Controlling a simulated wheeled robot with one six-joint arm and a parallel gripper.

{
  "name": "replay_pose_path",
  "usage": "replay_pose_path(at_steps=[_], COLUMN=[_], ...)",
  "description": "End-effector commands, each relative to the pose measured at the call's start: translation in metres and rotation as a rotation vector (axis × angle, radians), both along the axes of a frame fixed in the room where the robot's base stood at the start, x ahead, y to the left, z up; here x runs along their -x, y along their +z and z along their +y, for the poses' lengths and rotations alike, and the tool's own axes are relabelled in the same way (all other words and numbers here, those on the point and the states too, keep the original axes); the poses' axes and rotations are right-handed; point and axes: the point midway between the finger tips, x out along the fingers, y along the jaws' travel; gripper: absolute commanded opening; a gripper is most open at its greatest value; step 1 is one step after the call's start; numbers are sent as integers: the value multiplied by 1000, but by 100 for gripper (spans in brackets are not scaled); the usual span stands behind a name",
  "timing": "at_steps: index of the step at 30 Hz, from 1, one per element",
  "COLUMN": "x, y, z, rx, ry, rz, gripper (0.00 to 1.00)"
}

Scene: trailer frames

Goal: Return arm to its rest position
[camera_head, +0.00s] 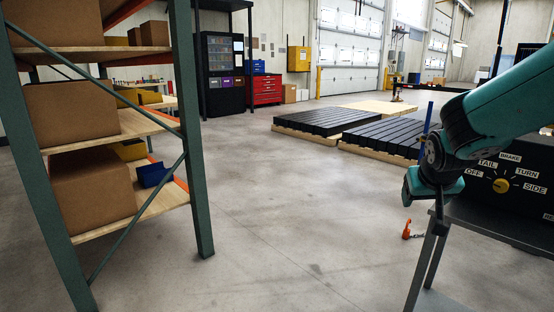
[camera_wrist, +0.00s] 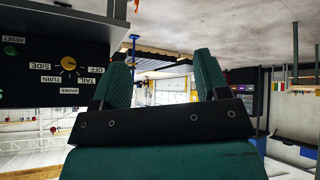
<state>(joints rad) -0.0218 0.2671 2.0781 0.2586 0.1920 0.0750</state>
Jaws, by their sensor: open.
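My teal arm enters the head view from the right, and its wrist hangs just in front of a black control box (camera_head: 520,180). The box has a yellow knob with labels such as OFF, TAIL, BRAKE, TURN and SIDE. My gripper's fingers are not clear in the head view. In the wrist view, which looks upside down, my gripper (camera_wrist: 162,78) has its two teal fingers spread apart with nothing between them. The same control box (camera_wrist: 45,80) shows at the left of that view, with its yellow knob (camera_wrist: 68,63) and a green RESET button (camera_wrist: 10,51), apart from the fingers.
A green-posted shelf rack (camera_head: 195,130) with cardboard boxes stands at the left. A grey metal stand (camera_head: 428,265) is below my wrist. An orange item (camera_head: 406,229) is beside it. Black-topped pallets (camera_head: 340,122) and a red tool cabinet (camera_head: 267,90) are farther back. The middle floor is clear.

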Motion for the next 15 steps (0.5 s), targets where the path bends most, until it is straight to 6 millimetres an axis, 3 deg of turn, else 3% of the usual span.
replay_pose_path(at_steps=[1,3,6,9,15], x=[24,61,118,171,266], y=[5,8,12,15,20], z=[32,75,123,156,193], rx=[-57,-131,-212,-267,-325], ry=[84,207,376,526,786], rz=[43,118,221,310,456], gripper=[68,68,68,68,68])
